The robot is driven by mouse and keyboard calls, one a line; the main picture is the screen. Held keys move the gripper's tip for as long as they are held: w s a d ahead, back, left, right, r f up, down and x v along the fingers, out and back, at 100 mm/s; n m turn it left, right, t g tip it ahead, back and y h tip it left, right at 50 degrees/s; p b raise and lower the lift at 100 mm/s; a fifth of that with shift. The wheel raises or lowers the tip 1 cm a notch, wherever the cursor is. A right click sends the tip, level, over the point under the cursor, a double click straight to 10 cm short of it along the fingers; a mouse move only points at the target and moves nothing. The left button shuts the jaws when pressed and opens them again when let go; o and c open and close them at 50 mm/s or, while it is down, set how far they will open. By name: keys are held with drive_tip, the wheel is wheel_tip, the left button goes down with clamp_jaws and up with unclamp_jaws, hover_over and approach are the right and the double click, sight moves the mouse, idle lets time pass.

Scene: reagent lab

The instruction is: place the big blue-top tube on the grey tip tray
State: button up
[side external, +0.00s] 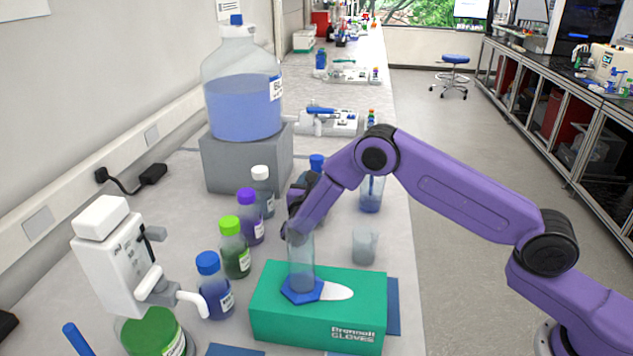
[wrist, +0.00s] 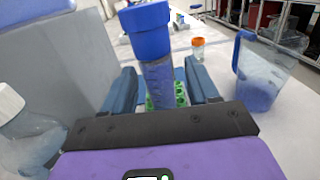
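The big blue-top tube (wrist: 158,78) stands upright in the wrist view, its wide blue cap above my gripper. The fingers of my gripper (wrist: 162,88) are apart, one on each side of the tube, with a narrow gap showing. In the side view my gripper (side external: 303,205) is beside the grey block, and the blue cap (side external: 317,162) shows just behind it; the tube's body is mostly hidden there. Green rack parts (wrist: 181,94) show behind and around the tube's lower part. I cannot make out the grey tip tray in either view.
A green glove box (side external: 275,315) with a clear cylinder (side external: 301,262) on it stands in front. Several capped bottles, including a green-top one (side external: 234,250), stand left. A blue-liquid jug (wrist: 262,75) and an orange-capped container (wrist: 198,50) are right. A large carboy (side external: 243,95) stands behind.

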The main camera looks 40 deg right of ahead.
sight(315, 162)
drive_tip(key=shift+r, duration=0.15)
drive_tip(key=shift+s+a+r, duration=0.2)
drive_tip(key=shift+s+a, duration=0.3)
drive_tip(key=shift+a, duration=0.1)
drive_tip(key=shift+s+a+r, duration=0.15)
drive_tip(key=shift+s+a, duration=0.35)
drive_tip(key=shift+a, duration=0.1)
wheel_tip(315, 162, up, 6)
drive_tip(key=shift+r, duration=0.1)
drive_tip(key=shift+s+d, duration=0.1)
drive_tip(key=s+d+m+g+y, duration=0.1)
drive_tip(key=s+m+g+y, duration=0.5)
drive_tip(key=s, duration=1.6)
drive_tip(key=s+d+m+g+y, duration=0.1)
drive_tip(key=s+m+g+y, duration=0.4)
drive_tip(key=s, duration=1.8)
drive_tip(key=m+y, duration=0.2)
drive_tip(key=y, duration=0.1)
drive_tip(key=shift+d+m+g, duration=0.3)
drive_tip(key=shift+g, duration=0.1)
